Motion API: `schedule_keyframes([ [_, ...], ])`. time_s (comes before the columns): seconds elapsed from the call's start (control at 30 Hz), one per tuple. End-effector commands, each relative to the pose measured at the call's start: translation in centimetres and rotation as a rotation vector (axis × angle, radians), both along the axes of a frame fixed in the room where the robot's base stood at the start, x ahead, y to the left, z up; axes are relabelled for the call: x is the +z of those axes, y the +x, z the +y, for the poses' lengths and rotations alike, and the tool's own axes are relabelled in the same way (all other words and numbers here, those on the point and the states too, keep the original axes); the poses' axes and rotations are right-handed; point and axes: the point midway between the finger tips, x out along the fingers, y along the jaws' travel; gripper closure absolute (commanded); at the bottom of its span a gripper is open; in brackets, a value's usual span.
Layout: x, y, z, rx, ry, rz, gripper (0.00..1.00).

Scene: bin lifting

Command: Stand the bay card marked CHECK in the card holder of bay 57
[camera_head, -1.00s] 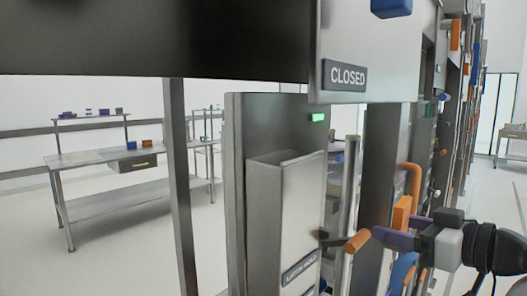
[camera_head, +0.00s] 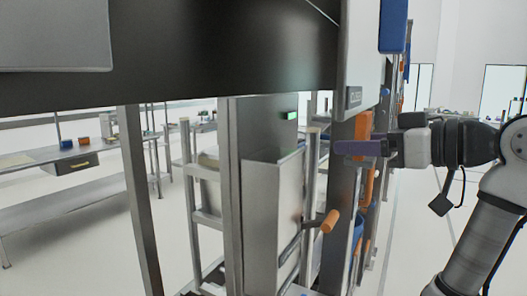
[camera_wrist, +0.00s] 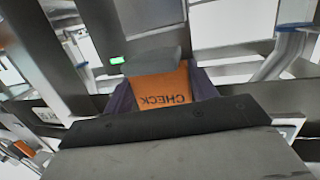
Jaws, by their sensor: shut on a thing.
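The orange card marked CHECK (camera_wrist: 163,90) is between the purple fingers of my gripper (camera_wrist: 161,84) in the wrist view, its lettering upside down. My gripper is shut on it. In the head view my gripper (camera_head: 345,148) points left, at the right of the grey panel with a lit green lamp (camera_head: 290,115). I cannot make out the card there. The lamp also shows in the wrist view (camera_wrist: 117,60), left of the card. A grey sheet-like part (camera_wrist: 152,61) lies just beyond the card; I cannot tell whether they touch. No bay number 57 is readable, and I cannot identify its card holder.
A tall open grey metal box (camera_head: 272,205) hangs below the lamp, with an orange-tipped handle (camera_head: 329,221) beside it. A dark beam (camera_head: 220,50) crosses above. A bench (camera_head: 40,165) stands behind at left.

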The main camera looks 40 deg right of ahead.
Motion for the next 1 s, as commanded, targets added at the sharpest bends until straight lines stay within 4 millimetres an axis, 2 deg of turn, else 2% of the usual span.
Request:
schedule_keyframes([
  [0.07,0.3,0.4,0.1,0.0,0.0,0.001,0.67],
  [0.17,0.5,2.0,0.5,0.002,0.0,0.001,0.67],
  [0.5,0.6,10.6,2.1,0.002,0.0,0.002,0.67],
  [0.6,0.5,12.2,2.4,0.0,-0.001,0.001,0.67],
  [0.83,0.4,14.2,2.7,0.001,0.0,0.001,0.67],
  [1.0,0.6,17.4,3.4,0.002,0.0,0.001,0.67],
])
